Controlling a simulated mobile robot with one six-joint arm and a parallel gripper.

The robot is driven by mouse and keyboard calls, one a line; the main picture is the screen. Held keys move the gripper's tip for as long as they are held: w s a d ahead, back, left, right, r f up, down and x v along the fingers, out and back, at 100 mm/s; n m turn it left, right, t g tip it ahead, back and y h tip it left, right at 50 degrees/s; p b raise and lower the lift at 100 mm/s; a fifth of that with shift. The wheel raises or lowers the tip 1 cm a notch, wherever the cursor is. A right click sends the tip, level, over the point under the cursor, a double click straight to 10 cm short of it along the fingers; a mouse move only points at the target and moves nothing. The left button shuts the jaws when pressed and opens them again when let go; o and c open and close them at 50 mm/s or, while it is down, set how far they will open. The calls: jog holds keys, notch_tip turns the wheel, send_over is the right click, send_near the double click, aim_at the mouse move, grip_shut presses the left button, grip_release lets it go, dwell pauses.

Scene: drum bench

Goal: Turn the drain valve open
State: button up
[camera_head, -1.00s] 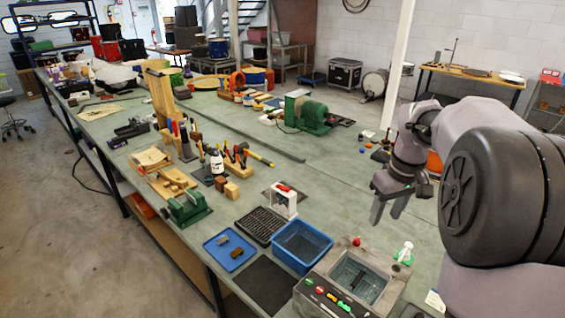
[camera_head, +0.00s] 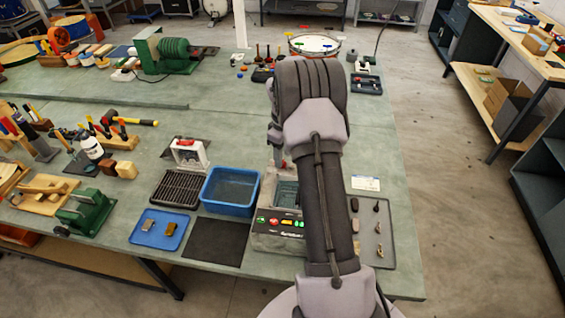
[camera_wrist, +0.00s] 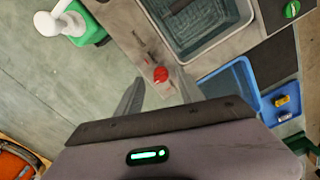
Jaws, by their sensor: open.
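The drain valve appears as a red knob (camera_wrist: 160,74) on the grey rim of a metal tank unit (camera_wrist: 215,62) in the wrist view. In the head view the tank unit (camera_head: 262,243) stands near the bench front, partly hidden by my arm. A small red spot (camera_head: 284,163) at its back edge looks like the same knob. My gripper (camera_wrist: 160,78) is open and empty, its two fingers spread on either side of the knob in the picture. I cannot tell how far above it they are. The head view mostly hides my gripper behind the arm.
A blue tub (camera_head: 230,208) stands left of the tank unit. A grey tray with small dark parts (camera_head: 376,250) lies to the right. The bench's right edge is close.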

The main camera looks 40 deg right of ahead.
notch_tip(320, 180, down, 2)
jog(key=shift+w+a+f, duration=0.1)
grip_shut()
